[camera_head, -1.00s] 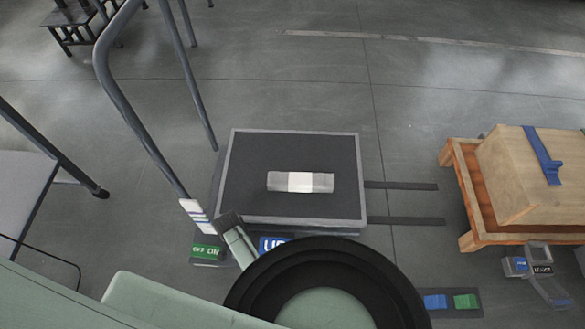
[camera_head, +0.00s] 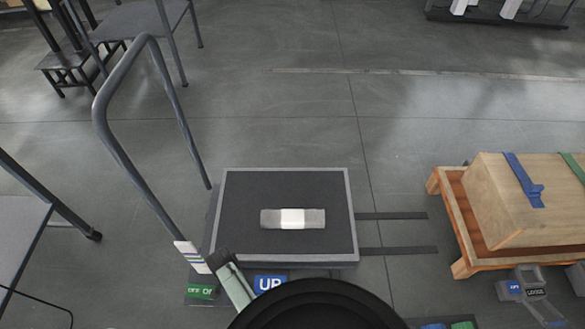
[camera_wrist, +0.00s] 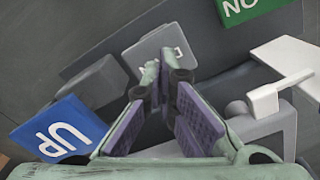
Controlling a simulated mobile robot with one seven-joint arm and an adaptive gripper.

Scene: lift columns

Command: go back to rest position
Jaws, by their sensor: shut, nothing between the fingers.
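My gripper (camera_head: 222,259) is at the near left corner of a lift platform, between a green OFF/ON sign (camera_head: 201,291) and a blue UP sign (camera_head: 270,284). In the wrist view my gripper (camera_wrist: 168,78) has green fingers with purple pads, their tips close together and holding nothing. It is over the lift's control panel, in front of a grey plate with partly hidden lettering (camera_wrist: 158,50). The UP sign (camera_wrist: 58,128) is at the left and the green sign (camera_wrist: 245,8) at the top. Whether the fingers touch the panel is unclear.
The dark lift platform (camera_head: 240,190) bears a small grey and white block (camera_head: 292,218). A bent grey rail (camera_head: 108,130) rises at its left. A wooden crate (camera_head: 500,215) stands on an orange frame at the right. A table (camera_head: 20,235) is at the left edge. Open floor lies beyond.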

